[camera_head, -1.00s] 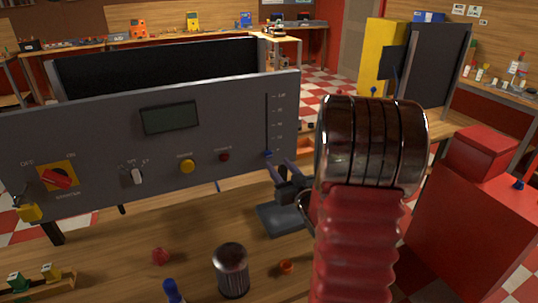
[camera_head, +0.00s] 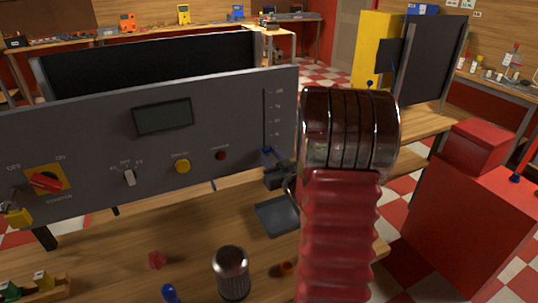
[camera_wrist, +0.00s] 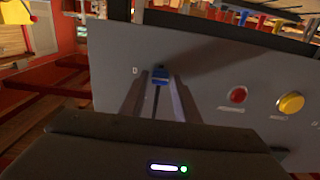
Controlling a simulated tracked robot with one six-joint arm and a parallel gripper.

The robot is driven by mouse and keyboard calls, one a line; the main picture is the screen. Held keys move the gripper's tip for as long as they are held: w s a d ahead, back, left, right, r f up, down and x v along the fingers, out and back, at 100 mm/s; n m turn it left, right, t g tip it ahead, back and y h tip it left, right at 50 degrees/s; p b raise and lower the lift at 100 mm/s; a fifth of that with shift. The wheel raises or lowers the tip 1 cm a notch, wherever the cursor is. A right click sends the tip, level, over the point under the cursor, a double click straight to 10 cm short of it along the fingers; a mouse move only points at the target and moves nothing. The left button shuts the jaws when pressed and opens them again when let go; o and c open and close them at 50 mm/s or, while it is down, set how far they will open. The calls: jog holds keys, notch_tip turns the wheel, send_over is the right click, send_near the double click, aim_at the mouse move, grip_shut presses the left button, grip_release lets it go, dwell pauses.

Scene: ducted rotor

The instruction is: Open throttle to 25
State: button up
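The throttle is a vertical slot with a small blue slider knob (camera_head: 266,152) at its lower end, on the right side of the grey control panel (camera_head: 215,118). In the wrist view the blue knob (camera_wrist: 160,73) sits by a mark that looks like 0, at one end of the dark slot. My gripper (camera_head: 276,163) is right at the knob. In the wrist view my gripper (camera_wrist: 158,82) has one finger on each side of the knob, with small gaps showing, so it looks open around it. Contact cannot be made out.
The panel also carries a dark display (camera_head: 163,116), a yellow button (camera_head: 182,166), a red button (camera_head: 221,155), a toggle switch (camera_head: 129,177) and a red rotary switch (camera_head: 46,181). A metal cylinder (camera_head: 232,272) and small parts stand on the wooden bench in front.

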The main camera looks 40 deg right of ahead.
aim_at(264, 135)
grip_shut()
dwell(0.3)
jog(key=shift+r, duration=2.55)
jog(key=shift+o, duration=1.5)
grip_release()
